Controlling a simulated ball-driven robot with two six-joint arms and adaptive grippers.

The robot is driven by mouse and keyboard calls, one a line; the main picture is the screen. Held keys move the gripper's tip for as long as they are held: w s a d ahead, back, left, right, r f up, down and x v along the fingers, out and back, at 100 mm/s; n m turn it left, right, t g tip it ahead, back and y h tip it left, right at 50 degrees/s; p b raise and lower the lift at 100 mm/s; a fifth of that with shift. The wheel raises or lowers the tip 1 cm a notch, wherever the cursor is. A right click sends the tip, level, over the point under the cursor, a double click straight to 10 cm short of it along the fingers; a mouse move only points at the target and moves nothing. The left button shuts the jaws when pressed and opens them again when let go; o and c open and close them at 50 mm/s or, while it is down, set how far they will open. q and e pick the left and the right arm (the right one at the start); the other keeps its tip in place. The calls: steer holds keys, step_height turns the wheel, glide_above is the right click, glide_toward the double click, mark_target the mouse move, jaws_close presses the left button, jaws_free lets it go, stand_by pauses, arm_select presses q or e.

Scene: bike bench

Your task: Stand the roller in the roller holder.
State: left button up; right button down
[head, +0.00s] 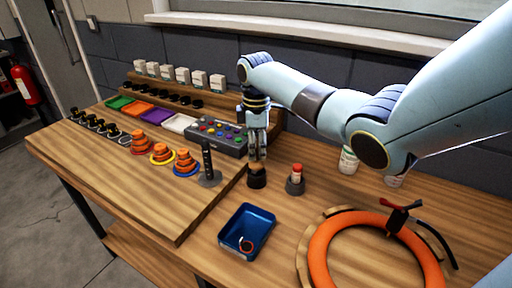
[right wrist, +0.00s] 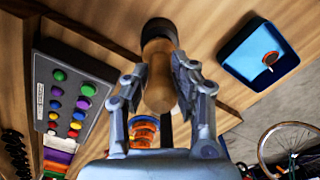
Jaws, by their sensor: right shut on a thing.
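My right gripper (head: 257,155) points down over the bench and is shut on the roller. In the right wrist view the roller's wooden handle (right wrist: 160,75) lies between the two fingers of the gripper (right wrist: 160,82). The dark roller holder (head: 257,179) is directly below the gripper, and a black round shape (right wrist: 158,29) shows at the roller's far end in the right wrist view. The roller looks roughly upright in line with the holder. I cannot tell whether its lower end is inside the holder or just above it. My left gripper is not in view.
A dark cup with a red-capped item (head: 296,181) stands close to the right. A blue tray (head: 247,231) is in front. An orange ring (head: 322,250) lies at the right. A black upright post (head: 208,160), a grey button box (head: 218,135) and stacked rings are left.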

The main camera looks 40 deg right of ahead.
steer(key=shift+f+b, duration=0.7)
steer(key=shift+f, duration=0.5)
steer(key=c, duration=1)
jaws_free()
step_height(320, 180, up, 12)
steer(key=shift+r, duration=0.1)
